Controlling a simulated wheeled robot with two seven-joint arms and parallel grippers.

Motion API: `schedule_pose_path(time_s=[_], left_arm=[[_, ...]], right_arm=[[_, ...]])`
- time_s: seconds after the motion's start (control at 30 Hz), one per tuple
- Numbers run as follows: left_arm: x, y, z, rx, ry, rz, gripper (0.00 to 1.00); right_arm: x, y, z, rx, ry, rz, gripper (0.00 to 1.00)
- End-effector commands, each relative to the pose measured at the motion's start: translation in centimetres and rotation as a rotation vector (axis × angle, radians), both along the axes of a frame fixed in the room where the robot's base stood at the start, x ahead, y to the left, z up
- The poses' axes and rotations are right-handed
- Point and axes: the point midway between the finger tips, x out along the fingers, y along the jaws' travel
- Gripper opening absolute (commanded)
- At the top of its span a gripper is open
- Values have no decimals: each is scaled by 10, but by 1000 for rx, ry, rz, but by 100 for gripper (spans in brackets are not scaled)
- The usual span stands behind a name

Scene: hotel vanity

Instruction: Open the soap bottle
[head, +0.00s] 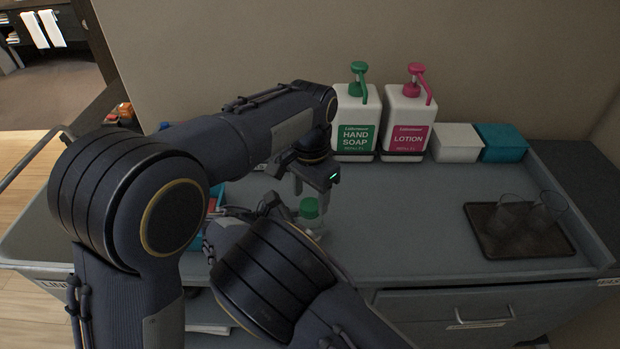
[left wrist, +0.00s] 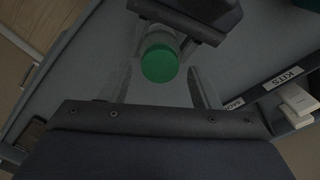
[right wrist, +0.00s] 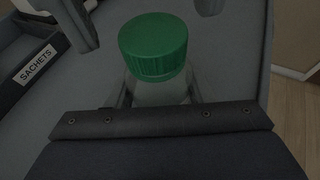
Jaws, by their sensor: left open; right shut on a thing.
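The soap bottle is small and clear, with a green screw cap (head: 309,208), and stands upright on the cart top. The cap is on the bottle in every view. My right gripper (right wrist: 160,92) is shut on the clear bottle body (right wrist: 160,94), below the cap. My left gripper (head: 314,188) is open and points down just above the cap. In the left wrist view the cap (left wrist: 160,63) lies between its spread fingers, which do not visibly touch it. In the head view my right arm hides the lower bottle and most of the right gripper.
A hand soap dispenser (head: 356,122) and a lotion dispenser (head: 407,124) stand at the back, beside a white box (head: 457,143) and a teal box (head: 501,143). A brown tray (head: 490,240) with glasses is at right. The middle right surface is clear.

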Motion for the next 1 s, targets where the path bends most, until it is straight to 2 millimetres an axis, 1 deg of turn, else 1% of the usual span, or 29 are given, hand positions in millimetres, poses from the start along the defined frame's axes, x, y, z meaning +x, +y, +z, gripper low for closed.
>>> schedule_pose_path(time_s=[0.03, 0.1, 0.2, 0.47, 0.57, 0.83, 0.93, 1.0], left_arm=[[-1, 0, -6, 1, 3, 0, 56], [0, 0, -12, 0, 1, 0, 56], [0, 0, -17, 0, 1, 1, 56], [0, 0, -19, 0, 0, 1, 56], [0, 0, -19, 0, 0, 2, 46], [0, 0, -18, 0, 0, 2, 10], [0, 0, -18, 0, 0, 30, 10], [0, 0, -18, 0, 0, 115, 10]], right_arm=[[0, 0, 0, 0, 0, 0, 0], [0, 0, 0, 0, 0, 0, 0], [0, 0, 0, 0, 0, 0, 0], [0, 0, 0, 0, 0, 0, 0], [0, 0, 0, 0, 0, 0, 0], [0, 0, 0, 0, 0, 0, 0], [0, 0, 0, 0, 0, 0, 0], [0, 0, 0, 0, 0, 0, 0]])
